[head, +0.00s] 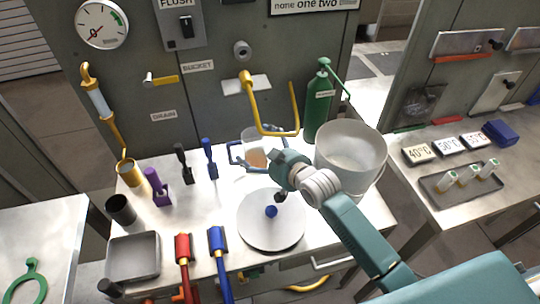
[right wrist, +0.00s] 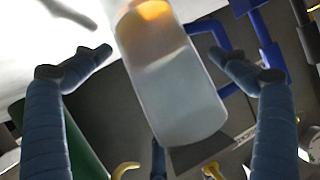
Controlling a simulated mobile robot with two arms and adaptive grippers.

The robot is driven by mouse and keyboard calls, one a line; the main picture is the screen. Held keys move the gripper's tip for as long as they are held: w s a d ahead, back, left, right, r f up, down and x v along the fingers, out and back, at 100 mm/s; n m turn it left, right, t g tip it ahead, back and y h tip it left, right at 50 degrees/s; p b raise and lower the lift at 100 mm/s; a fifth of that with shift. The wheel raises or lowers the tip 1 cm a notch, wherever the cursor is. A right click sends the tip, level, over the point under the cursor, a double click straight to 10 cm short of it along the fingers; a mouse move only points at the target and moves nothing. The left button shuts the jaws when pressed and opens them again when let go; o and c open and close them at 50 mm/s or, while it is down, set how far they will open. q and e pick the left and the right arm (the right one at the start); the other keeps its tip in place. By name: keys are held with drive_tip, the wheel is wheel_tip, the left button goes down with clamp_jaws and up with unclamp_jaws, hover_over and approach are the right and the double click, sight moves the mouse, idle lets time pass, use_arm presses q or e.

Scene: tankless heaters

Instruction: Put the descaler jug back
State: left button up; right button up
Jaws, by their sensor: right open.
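The jug (head: 256,158) is translucent with amber liquid low inside and a blue handle. It stands at the back middle of the steel table, below the yellow tap. In the right wrist view the jug (right wrist: 172,85) fills the middle, between my fingers. My right gripper (head: 263,149) is at the jug from the right. In the right wrist view the gripper (right wrist: 160,54) is open, with one finger on each side of the jug and visible gaps. The blue handle shows by the right finger. My left gripper is not in view.
A green bottle (head: 318,108) and a large pale bucket (head: 351,150) stand right of the jug. A white round plate (head: 270,232) lies in front. Blue and black tools (head: 210,158) stand to the left, near a grey tray (head: 133,258). The yellow tap (head: 262,115) overhangs the jug.

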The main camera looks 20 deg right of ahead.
drive_tip(key=v, duration=1.1)
drive_tip(key=shift+s+d, duration=0.2)
drive_tip(key=shift+s, duration=0.05)
